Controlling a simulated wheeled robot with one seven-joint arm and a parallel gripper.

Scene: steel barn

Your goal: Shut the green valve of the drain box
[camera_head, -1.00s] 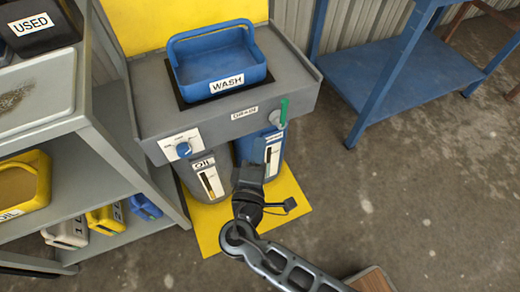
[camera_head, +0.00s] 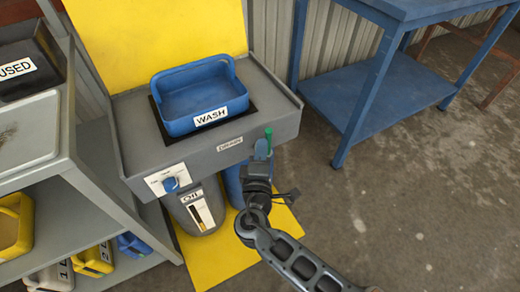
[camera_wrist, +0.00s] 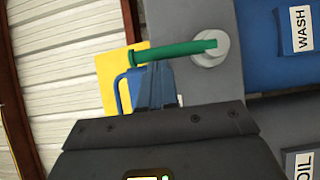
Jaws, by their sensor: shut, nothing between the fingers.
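The green valve handle (camera_head: 268,139) stands upright at the right of the drain box (camera_head: 150,148), beside the DRAIN label (camera_head: 230,144). In the wrist view the green handle (camera_wrist: 172,50) runs sideways from its round pale hub (camera_wrist: 210,48), in front of the dark gripper body.
A blue WASH basin (camera_head: 195,95) sits on top of the box. Below are a grey OIL drum (camera_head: 198,208) and a blue drum (camera_head: 233,180) on a yellow mat (camera_head: 200,262). Shelves (camera_head: 95,215) stand left, a blue table (camera_head: 385,95) right. The floor at right is clear.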

